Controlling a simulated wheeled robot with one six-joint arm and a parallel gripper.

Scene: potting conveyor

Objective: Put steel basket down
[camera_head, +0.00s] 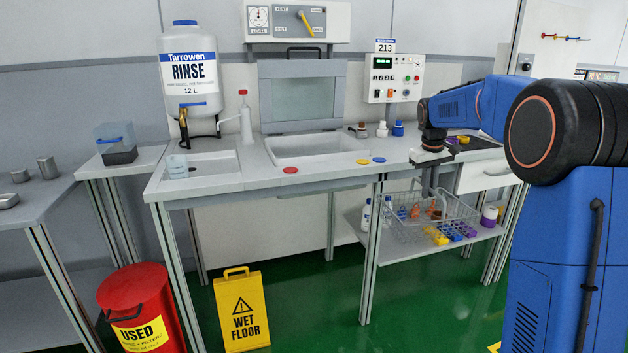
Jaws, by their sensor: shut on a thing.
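The steel basket (408,232) is a wire-mesh basket on the right of the head view. It hangs below the counter's front edge, in front of the lower shelf. My gripper (431,162) is above it, shut on the upper part of its handle. Orange and blue pieces show through the mesh; I cannot tell for certain which are inside and which are behind. The gap between the basket's bottom and the shelf cannot be judged from this view.
The lower shelf (392,254) carries yellow and purple pieces (462,230) and white bottles. The counter (330,174) has a sink (303,147), coloured discs and a rinse tank (190,75). A yellow wet-floor sign (242,308) and red bin (140,305) stand on the green floor.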

